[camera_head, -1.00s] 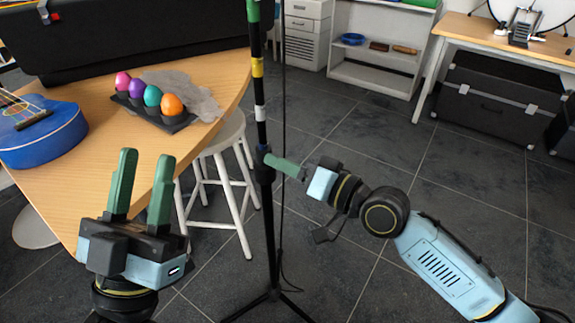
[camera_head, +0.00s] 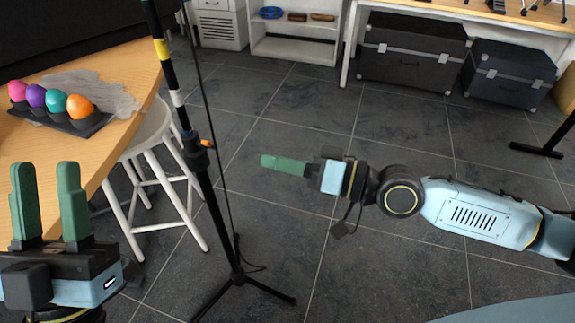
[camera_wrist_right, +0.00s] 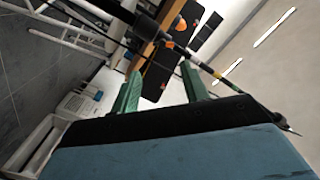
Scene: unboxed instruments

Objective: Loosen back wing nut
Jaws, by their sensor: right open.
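A black stand pole (camera_head: 170,75) with yellow and white bands rises from a tripod base in the head view. A small orange wing nut (camera_head: 207,143) sticks out on the right of its black collar (camera_head: 193,150). The collar's far side is hidden. My right gripper (camera_head: 264,161) is right of the collar, apart from it, open and empty, fingers pointing left. In the right wrist view the banded pole (camera_wrist_right: 197,62) runs slanted beyond the open fingers (camera_wrist_right: 160,80). My left gripper (camera_head: 46,170) is open and empty, fingers up, by the table edge.
A wooden table (camera_head: 125,75) with coloured egg shakers in a black tray (camera_head: 90,125) is at left. A white stool (camera_head: 150,135) stands close behind the pole. A thin cable (camera_head: 212,110) hangs beside the pole. Dark cases (camera_head: 412,55) stand at the back.

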